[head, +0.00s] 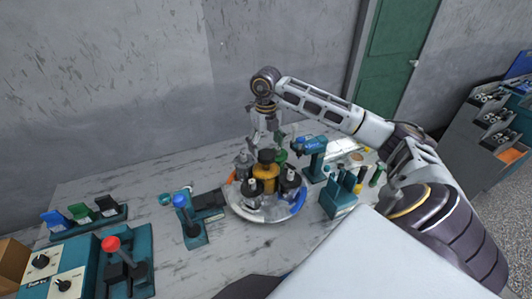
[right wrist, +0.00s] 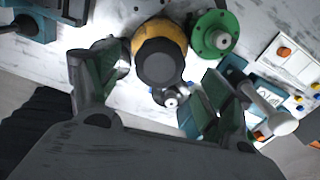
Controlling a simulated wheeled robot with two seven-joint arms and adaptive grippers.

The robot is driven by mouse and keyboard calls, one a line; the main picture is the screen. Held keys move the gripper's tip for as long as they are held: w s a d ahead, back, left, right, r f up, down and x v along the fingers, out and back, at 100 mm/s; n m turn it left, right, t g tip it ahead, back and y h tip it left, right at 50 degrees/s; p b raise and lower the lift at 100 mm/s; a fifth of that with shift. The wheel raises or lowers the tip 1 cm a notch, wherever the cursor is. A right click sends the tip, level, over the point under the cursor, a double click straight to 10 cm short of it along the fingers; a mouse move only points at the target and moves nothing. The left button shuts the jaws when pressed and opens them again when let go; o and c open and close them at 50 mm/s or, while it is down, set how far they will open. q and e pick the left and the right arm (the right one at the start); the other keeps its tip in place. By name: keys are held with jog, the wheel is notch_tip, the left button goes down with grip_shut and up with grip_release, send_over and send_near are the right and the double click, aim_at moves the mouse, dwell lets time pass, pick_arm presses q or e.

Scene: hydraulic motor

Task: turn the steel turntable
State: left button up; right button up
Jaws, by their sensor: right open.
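The steel turntable (head: 262,216) is a round disc on the workbench, with blue and orange sections on its rim. Several parts stand on it: a yellow part with a black top (head: 266,178) in the middle, dark and grey parts around it, and a green part (head: 281,155) at the back. My right gripper (head: 264,140) reaches down over the back of the turntable. In the right wrist view its two fingers (right wrist: 155,85) are apart, with the yellow part (right wrist: 146,38) and the green flanged part (right wrist: 213,35) beyond them. Contact with the turntable cannot be told. My left gripper is not in view.
A blue-topped tool (head: 190,215) stands left of the turntable. A teal drill (head: 312,150) and a teal holder (head: 340,196) stand close on its right. A red-knobbed lever box (head: 125,262) and a control panel (head: 52,277) are at front left.

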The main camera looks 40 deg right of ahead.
aim_at(266, 153)
jog(key=shift+f, duration=1.95)
jog(key=shift+c, duration=0.3)
jog(key=c, duration=1.4)
jog(key=shift+o, duration=0.2)
jog(key=shift+d, duration=0.1)
